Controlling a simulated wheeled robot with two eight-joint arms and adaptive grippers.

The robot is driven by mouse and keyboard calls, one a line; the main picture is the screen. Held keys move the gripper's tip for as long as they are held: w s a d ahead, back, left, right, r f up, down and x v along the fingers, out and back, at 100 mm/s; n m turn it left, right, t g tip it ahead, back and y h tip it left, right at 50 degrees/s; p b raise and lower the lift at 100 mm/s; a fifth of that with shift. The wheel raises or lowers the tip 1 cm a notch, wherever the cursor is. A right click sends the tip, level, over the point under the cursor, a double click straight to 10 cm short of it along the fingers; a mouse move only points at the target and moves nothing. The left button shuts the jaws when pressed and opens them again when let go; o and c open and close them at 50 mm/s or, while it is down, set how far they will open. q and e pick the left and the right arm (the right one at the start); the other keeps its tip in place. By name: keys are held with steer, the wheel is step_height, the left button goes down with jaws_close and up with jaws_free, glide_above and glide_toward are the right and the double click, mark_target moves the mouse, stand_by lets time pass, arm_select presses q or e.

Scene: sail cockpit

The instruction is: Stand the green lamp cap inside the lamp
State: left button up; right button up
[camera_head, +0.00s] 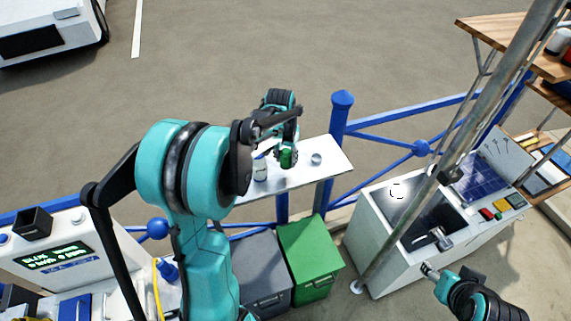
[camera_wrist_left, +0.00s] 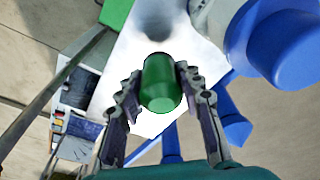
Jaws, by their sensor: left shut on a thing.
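The green lamp cap (camera_head: 287,158) is held in my left gripper (camera_head: 288,150) above a white shelf (camera_head: 322,176). In the left wrist view the cap (camera_wrist_left: 160,84) sits between the two fingers of the gripper (camera_wrist_left: 162,92), which touch its sides. A small grey round cup-like thing (camera_head: 316,159) stands on the shelf to the right of the cap. A pale cylinder (camera_head: 260,168) stands to its left. I cannot tell for sure which of these is the lamp. My right gripper (camera_head: 430,271) is at the lower right, away from the shelf; its jaws are too small to read.
A blue fence post (camera_head: 340,125) rises just behind the shelf's right part. A green bin (camera_head: 310,258) and a grey bin (camera_head: 263,275) stand below the shelf. A white cabinet (camera_head: 376,245) is at the right, with a metal pole (camera_head: 440,165) crossing in front.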

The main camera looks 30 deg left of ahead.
mark_target(285, 166)
arm_select(q)
steer(key=shift+s+f, duration=0.25)
steer(key=shift+f, duration=0.1)
step_height(285, 166, down, 3)
steer(key=shift+f+p, duration=0.1)
steer(key=shift+p, duration=0.2)
steer(key=shift+w+f, duration=0.1)
steer(key=shift+w, duration=0.05)
steer(key=shift+s, duration=0.2)
steer(key=o, duration=0.7)
steer(key=shift+f+b, duration=0.1)
steer(key=shift+b, duration=0.2)
steer(key=o, duration=0.4)
steer(key=shift+o, duration=0.2)
steer(key=shift+w, duration=0.15)
